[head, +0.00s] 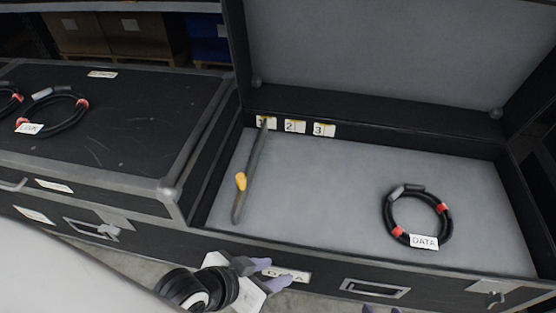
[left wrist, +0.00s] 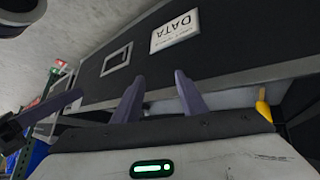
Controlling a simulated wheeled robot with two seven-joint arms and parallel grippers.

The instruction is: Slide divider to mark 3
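The divider (head: 251,165) is a thin dark grey panel standing in the open case at the left, its far end at mark 1 (head: 265,122). It carries a yellow grip (head: 240,181), which also shows in the left wrist view (left wrist: 263,108). Mark 2 (head: 294,126) and mark 3 (head: 324,129) are white labels on the back wall, right of mark 1. My left gripper (head: 271,275) is open and empty outside the case's front wall, apart from the divider. Only purple tips of my right gripper (head: 379,310) show at the bottom edge; its opening is unclear.
A coiled black cable (head: 389,216) with red bands and a DATA tag lies on the right of the case floor. The floor between it and the divider is clear. The raised lid (head: 390,50) stands behind. A closed case (head: 110,120) with cables on top stands left.

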